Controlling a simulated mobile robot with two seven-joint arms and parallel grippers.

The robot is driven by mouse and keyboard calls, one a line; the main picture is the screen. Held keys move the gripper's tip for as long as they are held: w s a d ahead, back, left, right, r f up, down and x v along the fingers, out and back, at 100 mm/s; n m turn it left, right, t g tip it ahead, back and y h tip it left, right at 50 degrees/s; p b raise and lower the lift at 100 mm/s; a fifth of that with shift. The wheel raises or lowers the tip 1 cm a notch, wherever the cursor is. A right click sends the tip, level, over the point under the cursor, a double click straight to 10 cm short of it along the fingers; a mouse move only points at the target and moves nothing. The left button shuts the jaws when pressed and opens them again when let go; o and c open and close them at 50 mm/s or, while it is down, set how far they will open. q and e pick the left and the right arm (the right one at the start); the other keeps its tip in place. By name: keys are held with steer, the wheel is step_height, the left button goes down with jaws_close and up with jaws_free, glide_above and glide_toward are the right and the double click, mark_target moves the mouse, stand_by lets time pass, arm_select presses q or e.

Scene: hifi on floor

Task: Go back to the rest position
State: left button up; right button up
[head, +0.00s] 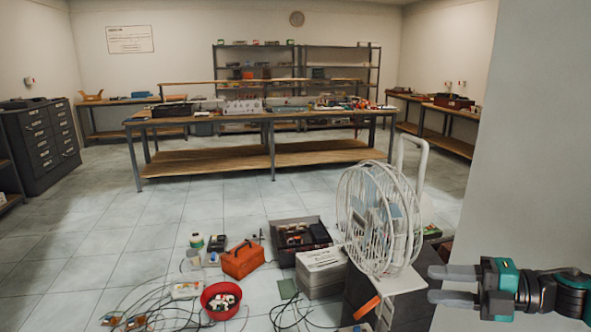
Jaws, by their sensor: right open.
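My right gripper (436,284) comes in from the right edge at the lower right. Its two grey fingers point left and are apart, with nothing between them. It is beside a white wire fan cage (347,215) that stands on a dark box with a pale top (401,281). In this view the fingertips lie close to the pale top; I cannot tell whether they touch it. My left gripper is not in view.
An orange toolbox (243,262), a red bowl (208,309), a dark crate (283,250), a white stack (321,283) and loose cables lie on the floor. A workbench (205,160) stands behind. A grey wall or panel (530,150) fills the right. Floor at left is clear.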

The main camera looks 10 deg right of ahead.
steer(key=s+a+f+m+h, duration=0.5)
steer(key=a+f+m, duration=0.4)
steer(key=f+m, duration=0.3)
steer(key=s+a+f+m+t+h, duration=0.1)
steer(key=s+a+f+m+h, duration=0.5)
steer(key=a+f+m, duration=0.3)
step_height(320, 180, down, 4)
steer(key=s+m, duration=0.1)
steer(key=m, duration=0.3)
steer(key=shift+s+m+t, duration=0.3)
steer(key=shift+s+m, duration=0.05)
steer(key=shift+m, duration=0.05)
steer(key=shift+f, duration=0.1)
steer(key=shift+c, duration=0.2)
